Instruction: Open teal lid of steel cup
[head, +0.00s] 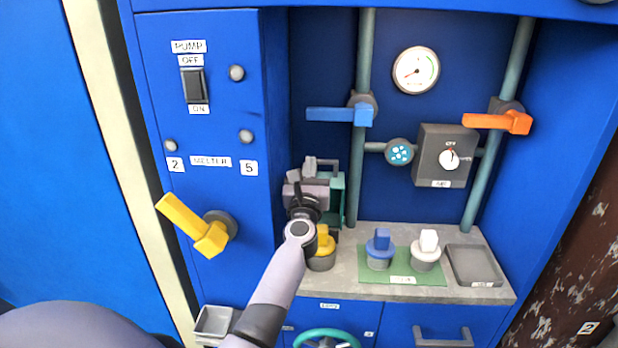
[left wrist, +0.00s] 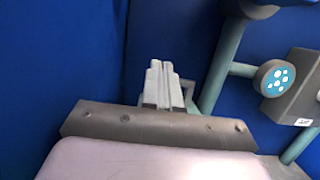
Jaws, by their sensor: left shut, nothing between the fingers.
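My left gripper (head: 312,166) reaches in over the back left of the grey counter, fingers pointing toward the back wall. It is shut and empty; its fingers also show pressed together in the left wrist view (left wrist: 161,70). A teal part (head: 338,204), apparently the lid, shows just behind and to the right of the gripper. The gripper and wrist cover much of it, so I cannot tell whether it is open or whether the fingers touch it. The steel cup is not clearly visible behind my arm. My right gripper is not in view.
A yellow-topped plug (head: 322,246) stands close beside my left wrist. Blue (head: 380,250) and white (head: 426,250) plugs stand on a green mat (head: 400,279). A grey tray (head: 474,266) lies at right. A vertical pipe (head: 355,190) rises close right of the gripper.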

